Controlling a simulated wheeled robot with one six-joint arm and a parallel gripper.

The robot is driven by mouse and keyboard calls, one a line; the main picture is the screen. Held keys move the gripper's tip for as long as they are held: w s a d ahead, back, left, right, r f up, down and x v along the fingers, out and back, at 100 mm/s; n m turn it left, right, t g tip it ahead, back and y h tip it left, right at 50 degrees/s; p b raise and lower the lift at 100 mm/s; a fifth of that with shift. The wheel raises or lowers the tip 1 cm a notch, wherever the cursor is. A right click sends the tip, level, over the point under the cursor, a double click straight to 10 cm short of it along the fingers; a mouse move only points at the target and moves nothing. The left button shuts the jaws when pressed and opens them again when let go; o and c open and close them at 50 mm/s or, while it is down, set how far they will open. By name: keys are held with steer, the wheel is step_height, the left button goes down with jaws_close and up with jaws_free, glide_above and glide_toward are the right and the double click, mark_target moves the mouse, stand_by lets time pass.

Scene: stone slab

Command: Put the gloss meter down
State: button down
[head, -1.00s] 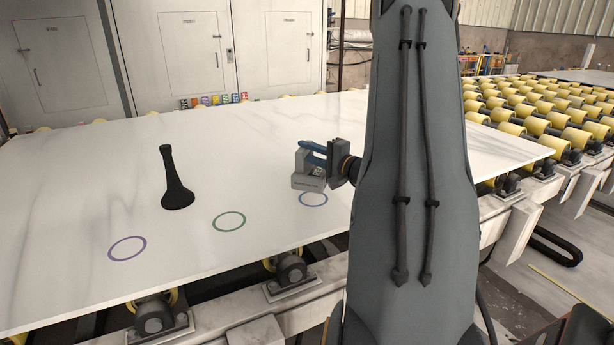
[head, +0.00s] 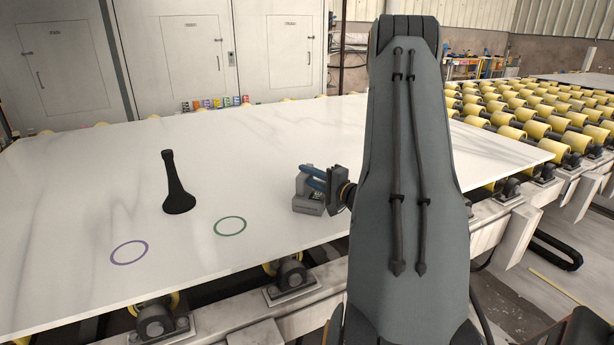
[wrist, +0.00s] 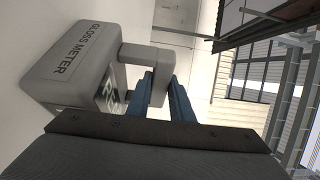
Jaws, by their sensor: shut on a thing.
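The gloss meter (head: 309,204) is a grey box with a handle, near the front edge of the white slab in the head view. It is at the spot where a blue ring showed earlier, and the ring is now hidden. It looks to be at the slab's surface, but I cannot tell for sure that it touches. My gripper (head: 314,178) is shut on its handle with blue fingers. In the wrist view the gloss meter (wrist: 85,62) shows its lettering, and the blue fingers (wrist: 165,98) close around the handle.
A green ring (head: 230,226) and a purple ring (head: 129,252) are marked on the white slab (head: 100,190). A black flared object (head: 177,185) stands behind them. The slab's front edge is close by. Yellow rollers (head: 510,115) lie to the right.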

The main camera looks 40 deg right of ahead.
steer(key=shift+f, duration=0.15)
steer(key=c, duration=1.6)
jaws_free()
steer(key=shift+o, duration=0.2)
steer(key=shift+r, duration=0.2)
